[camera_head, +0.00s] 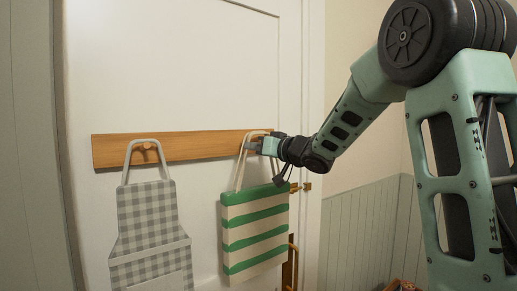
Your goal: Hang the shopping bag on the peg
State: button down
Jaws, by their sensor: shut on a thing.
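The shopping bag (254,232) is cream with green stripes and shows at the middle of the head view. It hangs upright by its pale handle loops in front of the white door. My gripper (258,146) is shut on the bag's handle near its top, at the right end of the wooden peg rail (205,145). The peg behind the gripper and handle is hidden or too small to tell. I cannot tell whether the handle is around a peg. Another peg (147,147) shows at the left of the rail.
A grey checked apron (152,228) hangs from the left peg, apart from the bag with a clear gap of door between them. A brass door handle (306,186) is just right of the bag. A wooden item (291,262) shows below it, partly hidden by the bag.

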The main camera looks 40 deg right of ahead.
jog(key=shift+w+f, duration=0.25)
jog(key=shift+w, duration=0.3)
jog(key=shift+w+f, duration=0.2)
jog(key=shift+w, duration=0.3)
jog(key=c, duration=1.5)
grip_release()
jog(key=shift+f, duration=0.1)
jog(key=shift+o, duration=0.2)
jog(key=b+v, duration=0.5)
jog(key=v, duration=1.2)
jog(key=shift+s+b, duration=0.2)
jog(key=shift+b, duration=0.2)
